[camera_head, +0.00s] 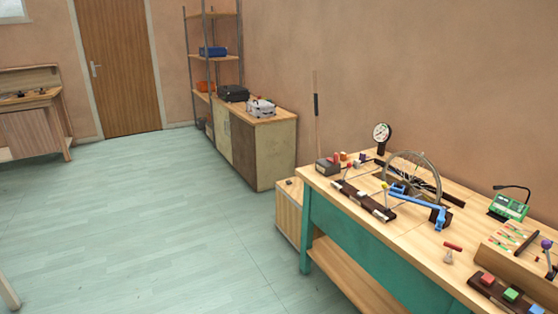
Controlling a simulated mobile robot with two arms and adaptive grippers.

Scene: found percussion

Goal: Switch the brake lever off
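A spoked wheel (411,155) stands upright in a dark frame on the wooden workbench (330,193) at the right. A blue arm (418,197) runs beside it, with a small yellow knob near its left end. A small part with a red bar handle (452,246) stands in front of it, apart from the wheel. A stick with a purple knob (546,244) rises at the right edge. I cannot tell which of these is the brake lever, nor its position. Neither of my grippers is in view.
A dial gauge (382,132), a dark box (328,167), a green device (508,207) and a strip with coloured buttons (510,295) share the bench. A cabinet (262,152) and shelves stand behind, near a brown door (117,62). The pale floor (150,225) at the left is open.

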